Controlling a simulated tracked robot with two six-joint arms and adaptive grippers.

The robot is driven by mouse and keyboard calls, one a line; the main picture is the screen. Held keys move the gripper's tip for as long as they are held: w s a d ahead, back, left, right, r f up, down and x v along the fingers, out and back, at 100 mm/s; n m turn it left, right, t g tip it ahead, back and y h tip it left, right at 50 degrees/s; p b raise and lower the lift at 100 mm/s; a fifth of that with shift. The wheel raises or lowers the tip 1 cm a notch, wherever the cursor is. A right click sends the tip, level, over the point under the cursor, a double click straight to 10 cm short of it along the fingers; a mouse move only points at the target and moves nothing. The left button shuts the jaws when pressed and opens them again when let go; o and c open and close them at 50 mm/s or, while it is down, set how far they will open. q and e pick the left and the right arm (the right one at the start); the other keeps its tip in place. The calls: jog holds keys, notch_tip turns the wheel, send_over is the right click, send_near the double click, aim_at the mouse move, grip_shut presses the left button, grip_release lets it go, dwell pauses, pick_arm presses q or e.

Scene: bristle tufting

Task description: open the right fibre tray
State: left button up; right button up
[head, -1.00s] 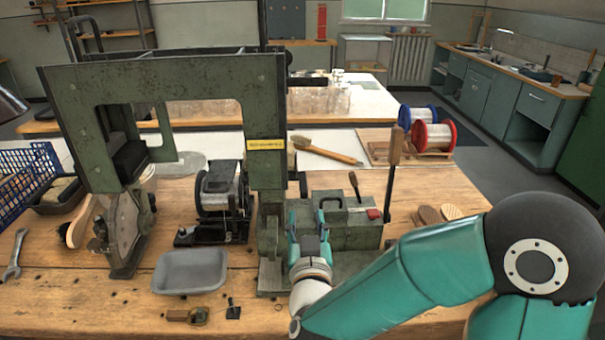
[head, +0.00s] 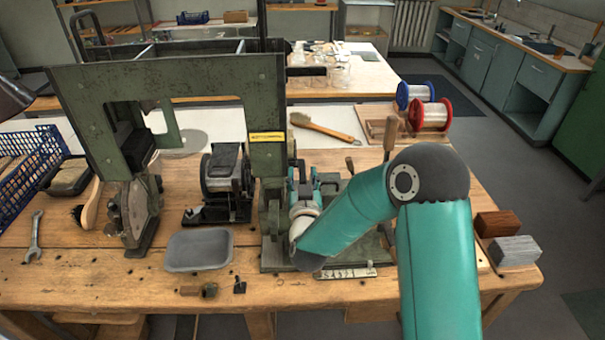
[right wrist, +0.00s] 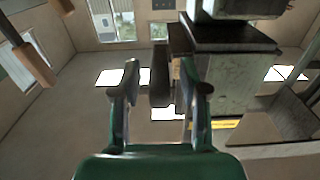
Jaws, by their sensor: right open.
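The tufting machine is a green metal frame (head: 180,74) standing on the wooden bench. A low green metal box (head: 331,181) sits at the right foot of its column, largely hidden behind my right arm. I cannot pick out the right fibre tray for certain. My right gripper (head: 303,173) points away from me beside the column, at the box's left end. In the right wrist view its two fingers (right wrist: 162,92) are apart, with a dark upright piece (right wrist: 160,75) showing between or beyond them; contact is unclear. My left gripper is out of view.
A wooden-handled lever (head: 390,135) stands right of the box. A grey tray (head: 198,250) and black-framed spool (head: 222,172) lie to the left. A brush (head: 325,128) and red spool (head: 430,115) are behind. Two blocks (head: 506,238) lie at the right edge.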

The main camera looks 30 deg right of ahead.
jog(key=shift+c, duration=0.4)
grip_shut()
